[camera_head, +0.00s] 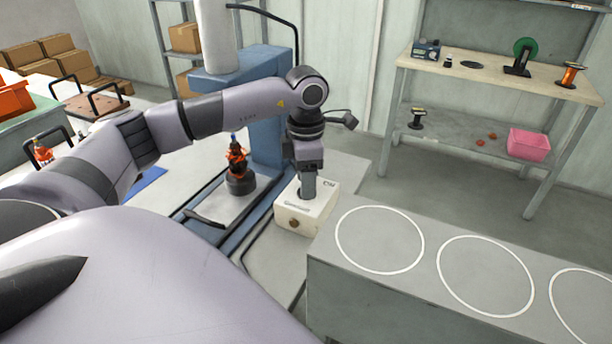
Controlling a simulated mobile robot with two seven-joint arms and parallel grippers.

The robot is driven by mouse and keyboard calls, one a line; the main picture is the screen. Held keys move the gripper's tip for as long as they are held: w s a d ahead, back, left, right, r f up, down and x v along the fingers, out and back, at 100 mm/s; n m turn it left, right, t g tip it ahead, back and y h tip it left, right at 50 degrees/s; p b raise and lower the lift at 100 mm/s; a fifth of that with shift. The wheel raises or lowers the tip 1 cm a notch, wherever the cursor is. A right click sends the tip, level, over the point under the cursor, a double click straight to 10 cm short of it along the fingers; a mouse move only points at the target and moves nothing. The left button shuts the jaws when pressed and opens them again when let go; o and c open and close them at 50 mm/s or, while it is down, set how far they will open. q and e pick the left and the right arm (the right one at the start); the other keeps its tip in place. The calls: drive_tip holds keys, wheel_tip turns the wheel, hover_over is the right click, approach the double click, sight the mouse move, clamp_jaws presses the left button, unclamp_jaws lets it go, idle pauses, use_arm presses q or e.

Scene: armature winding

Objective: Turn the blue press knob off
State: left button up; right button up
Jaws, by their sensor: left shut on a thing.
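A cream control box (318,212) stands beside the blue press (268,125), with dark lettering on its top and a round brown part on its front. My left gripper (306,194) reaches down onto the top of the box, its fingers closed at the spot where the knob sits. The knob itself is hidden by the fingers, so its colour and turn position cannot be seen. My right gripper is not in view.
An armature with orange windings (237,160) stands upright on the press bed. A grey bench (430,285) with white circles is at right front. A wooden-topped shelf (495,79) with spools stands behind it. Boxes and a green-sided table lie at the left.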

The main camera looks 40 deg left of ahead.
use_arm(q)
drive_tip(key=shift+r, duration=0.1)
idle(0.3)
drive_tip(key=o, duration=1.1)
drive_tip(key=shift+c, duration=0.2)
drive_tip(key=shift+r, duration=3.55)
drive_tip(key=shift+s, duration=0.1)
